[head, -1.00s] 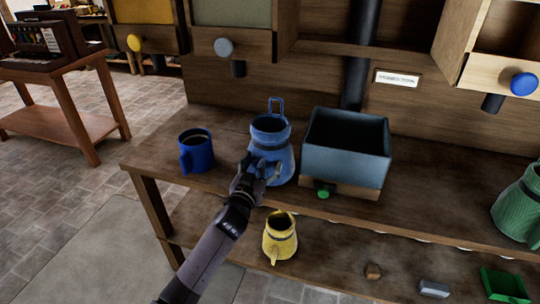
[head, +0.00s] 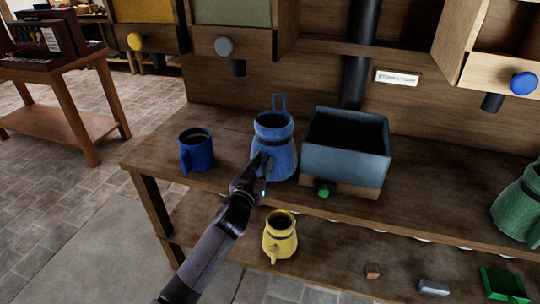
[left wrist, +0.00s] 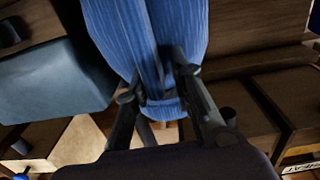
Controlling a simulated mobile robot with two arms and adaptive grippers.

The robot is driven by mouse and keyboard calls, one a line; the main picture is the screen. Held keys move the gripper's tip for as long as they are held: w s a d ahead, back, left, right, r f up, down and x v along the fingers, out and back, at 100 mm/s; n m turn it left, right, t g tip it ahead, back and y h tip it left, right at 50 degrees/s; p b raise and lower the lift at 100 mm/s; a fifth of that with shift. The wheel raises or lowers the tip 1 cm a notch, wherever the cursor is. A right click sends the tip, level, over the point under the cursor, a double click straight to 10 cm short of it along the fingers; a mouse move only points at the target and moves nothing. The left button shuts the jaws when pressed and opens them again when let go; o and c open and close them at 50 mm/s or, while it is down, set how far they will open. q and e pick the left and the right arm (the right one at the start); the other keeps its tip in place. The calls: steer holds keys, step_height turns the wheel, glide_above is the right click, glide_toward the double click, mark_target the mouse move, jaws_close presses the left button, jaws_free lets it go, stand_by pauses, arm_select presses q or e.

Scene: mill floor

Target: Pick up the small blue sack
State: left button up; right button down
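The small blue sack (head: 277,151) is ribbed and jug-shaped, with a dark band below its open mouth and a loop on top. It is upright over the upper bench, between a blue mug and a grey-blue bin. My left gripper (head: 262,166) is at its front, low on the body. In the left wrist view the sack (left wrist: 185,25) fills the top middle. The left gripper's fingers (left wrist: 168,70) are closed on a fold of its cloth. Whether the sack's base touches the bench is hard to tell. My right gripper is not in view.
The blue mug (head: 196,150) stands left of the sack. The grey-blue bin (head: 345,162) with a green knob (head: 323,190) stands close on the right. A yellow jug (head: 280,240) is on the lower shelf. A green sack (head: 519,212) stands far right.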

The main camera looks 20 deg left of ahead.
arm_select(q)
jaws_close()
steer(key=shift+r, duration=0.15)
stand_by(0.5)
